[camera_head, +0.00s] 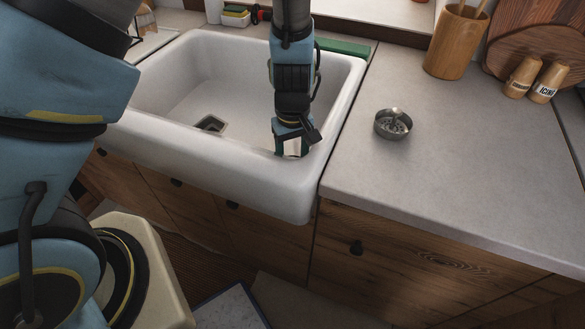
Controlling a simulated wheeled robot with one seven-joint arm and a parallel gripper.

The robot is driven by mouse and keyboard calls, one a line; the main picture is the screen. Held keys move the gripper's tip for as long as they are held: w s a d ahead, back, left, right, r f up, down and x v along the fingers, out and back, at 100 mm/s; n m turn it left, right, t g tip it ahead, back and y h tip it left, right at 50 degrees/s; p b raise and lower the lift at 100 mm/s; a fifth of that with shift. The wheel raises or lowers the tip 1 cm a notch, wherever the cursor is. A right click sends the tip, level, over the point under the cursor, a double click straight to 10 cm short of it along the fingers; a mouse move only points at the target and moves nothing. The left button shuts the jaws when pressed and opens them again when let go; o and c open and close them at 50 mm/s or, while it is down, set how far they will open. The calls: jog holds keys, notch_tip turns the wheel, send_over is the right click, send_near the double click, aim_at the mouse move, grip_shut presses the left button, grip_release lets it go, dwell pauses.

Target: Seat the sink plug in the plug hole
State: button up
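The sink plug (393,123), a small round metal cup-like piece with a raised middle, stands on the grey counter to the right of the sink. The plug hole (211,124) is a dark, squarish-looking recess in the floor of the white sink (250,168), left of my gripper. The front rim partly hides it. My gripper (292,153) points down over the right front part of the sink, left of the plug and apart from it. Its fingers look spread, with pale sink surface showing between them. I see nothing held.
A wooden utensil pot (455,41), two small labelled shakers (533,80) and wooden boards (540,45) stand at the back right. A green strip (343,47) lies behind the sink. The counter (450,165) around and in front of the plug is clear.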

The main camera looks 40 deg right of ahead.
grip_shut()
jog(key=shift+r, duration=0.1)
dwell(0.5)
